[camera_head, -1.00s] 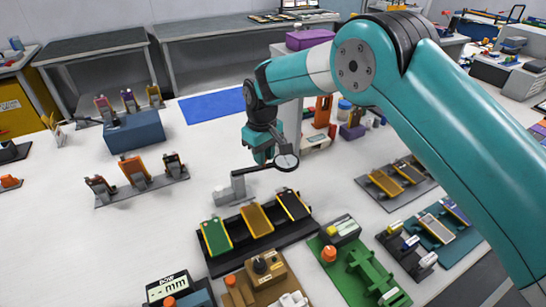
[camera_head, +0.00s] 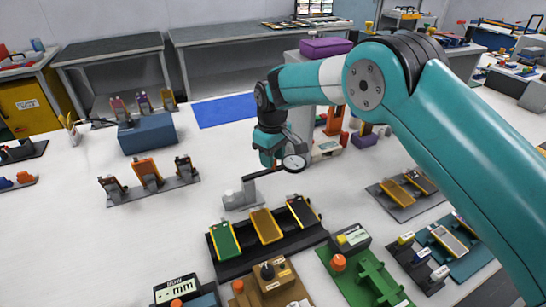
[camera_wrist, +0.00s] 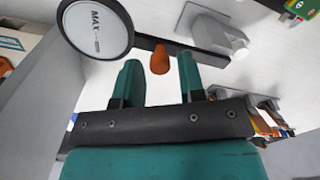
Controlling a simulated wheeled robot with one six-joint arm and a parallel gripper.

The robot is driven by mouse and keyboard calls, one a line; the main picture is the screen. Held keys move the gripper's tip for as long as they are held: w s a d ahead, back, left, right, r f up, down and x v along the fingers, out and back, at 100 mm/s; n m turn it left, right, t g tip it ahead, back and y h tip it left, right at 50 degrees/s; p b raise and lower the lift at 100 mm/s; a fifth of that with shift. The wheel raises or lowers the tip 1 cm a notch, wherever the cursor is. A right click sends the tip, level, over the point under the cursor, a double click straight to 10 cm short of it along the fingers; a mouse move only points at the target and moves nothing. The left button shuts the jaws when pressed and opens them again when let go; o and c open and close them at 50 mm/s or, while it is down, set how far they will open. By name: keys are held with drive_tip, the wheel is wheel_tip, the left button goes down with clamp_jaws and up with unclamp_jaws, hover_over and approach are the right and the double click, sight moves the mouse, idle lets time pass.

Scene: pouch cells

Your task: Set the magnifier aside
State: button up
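The magnifier has a round framed lens (camera_head: 294,162) on a dark arm, with a light grey base (camera_head: 240,196) standing on the white table. In the wrist view the lens disc (camera_wrist: 97,28) fills the upper left, the arm (camera_wrist: 195,50) runs to the right and the base (camera_wrist: 222,36) is at upper right. An orange knob (camera_wrist: 160,60) sits below the arm. My gripper (camera_wrist: 160,72) is open, with the knob showing between its fingers and space on both sides. In the head view my gripper (camera_head: 270,158) is beside the lens; its fingertips are partly hidden.
A dark tray with green, amber and black panels (camera_head: 265,262) stands in front of the base. A green fixture (camera_head: 372,280) is at front right. A rack of orange and dark clamps (camera_head: 150,190) is at left. A blue mat (camera_head: 225,110) lies behind on clear table.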

drive_tip(key=shift+o, duration=0.4)
wheel_tip(320, 180, up, 17)
drive_tip(key=b, duration=0.1)
drive_tip(key=shift+r+b, duration=0.2)
drive_tip(key=shift+b, duration=0.1)
drive_tip(key=shift+s, duration=0.1)
drive_tip(key=s+d+r+m+y, duration=0.1)
drive_tip(key=s+d+r, duration=0.2)
drive_tip(key=s+d, duration=0.6)
drive_tip(key=s+d+r+m+y, duration=0.15)
drive_tip(key=s+d, duration=0.35)
drive_tip(key=s, duration=0.7)
drive_tip(key=s+d+f+y, duration=0.1)
drive_tip(key=s, duration=0.6)
drive_tip(key=s+d+f, duration=0.1)
drive_tip(key=s+f, duration=0.1)
drive_tip(key=s, duration=0.5)
drive_tip(key=shift+s+d+f+m+y, duration=0.15)
drive_tip(key=shift+s+f+m+y, duration=0.1)
drive_tip(key=shift+m+y, duration=0.15)
